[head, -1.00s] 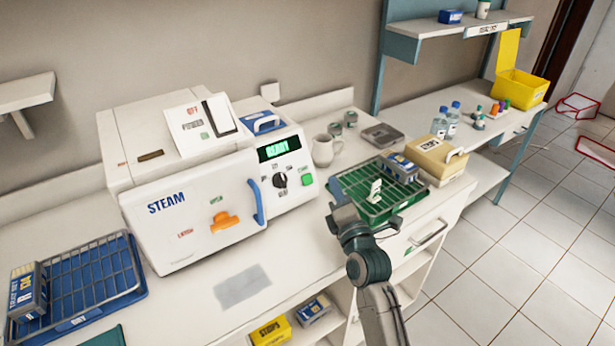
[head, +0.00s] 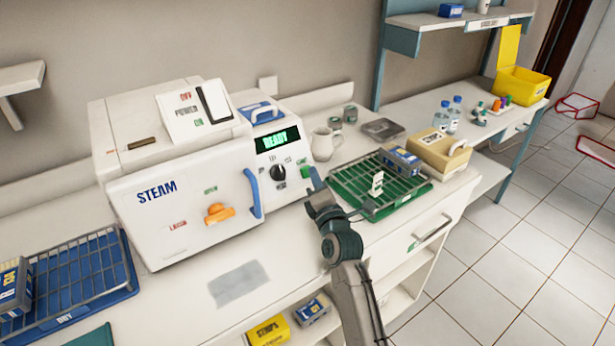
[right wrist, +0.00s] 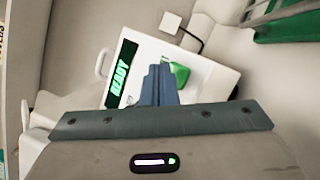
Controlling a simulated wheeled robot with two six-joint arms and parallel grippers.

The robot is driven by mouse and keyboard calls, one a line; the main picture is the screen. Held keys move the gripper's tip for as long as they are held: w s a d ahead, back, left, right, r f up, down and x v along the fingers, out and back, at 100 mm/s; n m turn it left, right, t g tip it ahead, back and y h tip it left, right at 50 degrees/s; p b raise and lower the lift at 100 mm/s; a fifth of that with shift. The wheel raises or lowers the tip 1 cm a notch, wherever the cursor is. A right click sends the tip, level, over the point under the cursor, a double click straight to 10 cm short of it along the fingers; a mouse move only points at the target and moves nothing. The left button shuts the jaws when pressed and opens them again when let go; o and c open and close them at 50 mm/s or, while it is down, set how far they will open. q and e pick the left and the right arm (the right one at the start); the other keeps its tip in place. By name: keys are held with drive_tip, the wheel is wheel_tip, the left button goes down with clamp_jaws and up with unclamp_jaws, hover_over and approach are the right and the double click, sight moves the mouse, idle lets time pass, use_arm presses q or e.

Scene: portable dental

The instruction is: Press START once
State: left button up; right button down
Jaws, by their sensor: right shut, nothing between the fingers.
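The white STEAM sterilizer (head: 160,225) stands on the counter with its door shut. Its control panel (head: 290,158) has a display (head: 277,140) reading READY, a black dial (head: 278,172) and a green button (head: 306,172) to the right of the dial. My right gripper (head: 314,180) is shut and empty, with its tips just in front of the green button. In the right wrist view the shut fingers (right wrist: 160,84) point at the panel, and the green button (right wrist: 180,74) shows just right of the tips. I cannot tell whether they touch it. My left gripper is out of view.
A green tray with a wire rack (head: 405,195) lies right of the sterilizer, near my right arm. A white jug (head: 323,145) stands behind it. A blue tray with a rack (head: 85,290) is at the left. The counter front is mostly clear.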

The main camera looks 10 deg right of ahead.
use_arm(q)
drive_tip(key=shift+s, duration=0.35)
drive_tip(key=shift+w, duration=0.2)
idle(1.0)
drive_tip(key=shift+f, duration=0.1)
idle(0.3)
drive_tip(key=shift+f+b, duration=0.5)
drive_tip(key=shift+b, duration=0.05)
use_arm(e)
drive_tip(key=shift+w+a+f, duration=0.1)
drive_tip(key=shift+w+f, duration=0.1)
drive_tip(key=shift+w, duration=0.2)
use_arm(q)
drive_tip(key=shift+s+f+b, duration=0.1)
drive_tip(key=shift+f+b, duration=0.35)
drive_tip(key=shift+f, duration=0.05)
use_arm(e)
drive_tip(key=shift+w+a+f, duration=0.15)
drive_tip(key=shift+w+f, duration=0.15)
drive_tip(key=shift+w, duration=0.05)
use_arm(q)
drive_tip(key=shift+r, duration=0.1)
use_arm(e)
drive_tip(key=shift+s+r, duration=0.15)
drive_tip(key=shift+s+d+r, duration=0.25)
drive_tip(key=shift+s+r, duration=0.1)
drive_tip(key=shift+s, duration=0.25)
